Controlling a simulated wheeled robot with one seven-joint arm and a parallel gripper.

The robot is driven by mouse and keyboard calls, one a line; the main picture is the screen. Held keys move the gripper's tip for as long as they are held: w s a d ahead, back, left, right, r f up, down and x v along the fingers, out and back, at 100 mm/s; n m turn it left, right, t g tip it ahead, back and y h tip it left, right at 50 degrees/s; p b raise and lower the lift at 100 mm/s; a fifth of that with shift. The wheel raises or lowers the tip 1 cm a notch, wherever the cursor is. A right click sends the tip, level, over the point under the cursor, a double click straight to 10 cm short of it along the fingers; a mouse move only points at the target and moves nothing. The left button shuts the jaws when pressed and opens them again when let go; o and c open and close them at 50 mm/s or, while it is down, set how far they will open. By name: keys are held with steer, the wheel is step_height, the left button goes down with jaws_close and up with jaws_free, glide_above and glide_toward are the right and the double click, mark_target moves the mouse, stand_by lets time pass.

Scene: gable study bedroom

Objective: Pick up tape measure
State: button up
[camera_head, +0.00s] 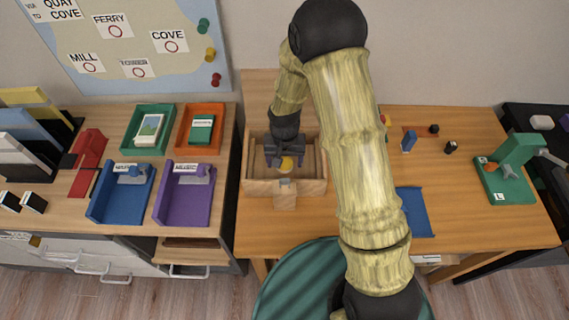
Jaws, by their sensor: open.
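A small yellow rounded thing, which looks like the tape measure (287,164), is in a wooden box (256,187) on the desk. My gripper (286,162) reaches down from above into the box. Its dark fingers are open, one to the left and one to the right of the yellow thing. Whether they touch it cannot be told from this view. The gripper and wrist hide part of the box and the upper part of the yellow thing.
The box walls stand close around my gripper. At left are a blue tray (103,206), a purple tray (170,211), a green tray (139,147) and an orange tray (188,143). A blue mat (415,214) and a green stand (516,152) are at right.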

mark_target(285, 162)
steer(key=shift+c, duration=0.2)
steer(key=c, duration=1)
steer(key=shift+r, duration=0.1)
steer(key=shift+c, duration=0.2)
step_height(285, 162, up, 10)
stand_by(0.3)
